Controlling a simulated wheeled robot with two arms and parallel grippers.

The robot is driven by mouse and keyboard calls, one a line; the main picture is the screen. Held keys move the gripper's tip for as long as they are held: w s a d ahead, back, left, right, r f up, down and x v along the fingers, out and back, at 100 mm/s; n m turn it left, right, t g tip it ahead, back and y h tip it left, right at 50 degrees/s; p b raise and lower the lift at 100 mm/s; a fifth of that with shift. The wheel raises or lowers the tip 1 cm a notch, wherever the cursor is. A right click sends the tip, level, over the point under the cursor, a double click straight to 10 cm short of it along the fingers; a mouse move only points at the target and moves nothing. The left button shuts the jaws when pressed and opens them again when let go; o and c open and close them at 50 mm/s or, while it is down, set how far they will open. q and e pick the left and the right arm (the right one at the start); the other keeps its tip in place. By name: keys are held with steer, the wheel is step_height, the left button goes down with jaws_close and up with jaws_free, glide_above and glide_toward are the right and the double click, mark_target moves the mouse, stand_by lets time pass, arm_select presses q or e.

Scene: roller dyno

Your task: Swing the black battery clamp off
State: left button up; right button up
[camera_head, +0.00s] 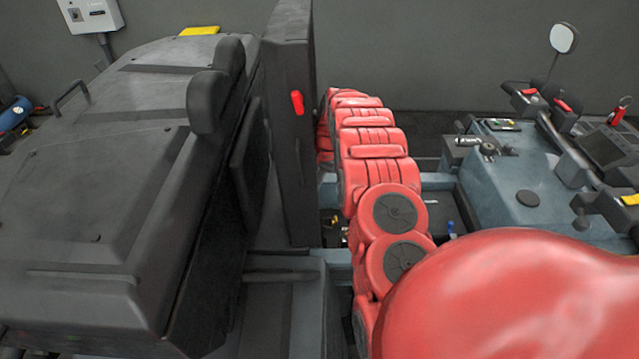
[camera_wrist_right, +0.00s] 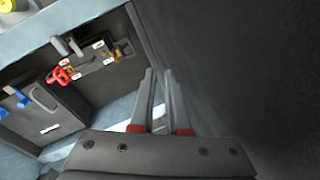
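In the right wrist view, my right gripper (camera_wrist_right: 159,72) has its two grey fingers a narrow gap apart, with nothing visible between them. To its left is a dark recess with a box-like unit (camera_wrist_right: 45,115), a red clamp-like part (camera_wrist_right: 60,75) and a dark grey lever-like part (camera_wrist_right: 66,46). I cannot tell for certain which part is the black battery clamp. The fingers are apart from these parts in the picture. In the head view the right gripper is hidden. My left gripper is in neither view.
A dark wall or panel (camera_wrist_right: 230,70) fills the right of the wrist view. In the head view a tall black panel (camera_head: 288,150) with a red handle (camera_head: 297,102) stands beside the large dark machine body (camera_head: 90,200). A blue-grey console (camera_head: 520,175) is at right.

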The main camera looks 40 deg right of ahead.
steer(key=r+p, duration=0.1)
steer(key=w+a+r+p, duration=0.1)
steer(key=r, duration=0.1)
steer(key=r+p, duration=0.1)
steer(key=r, duration=0.1)
steer(key=shift+w+a, duration=0.3)
steer(key=shift+a, duration=0.1)
steer(key=shift+f, duration=0.1)
steer(key=s+d+p+v, duration=0.1)
steer(key=v, duration=0.6)
steer(key=shift+d, duration=0.25)
steer(key=shift+s+d+f, duration=0.15)
steer(key=shift+s, duration=0.05)
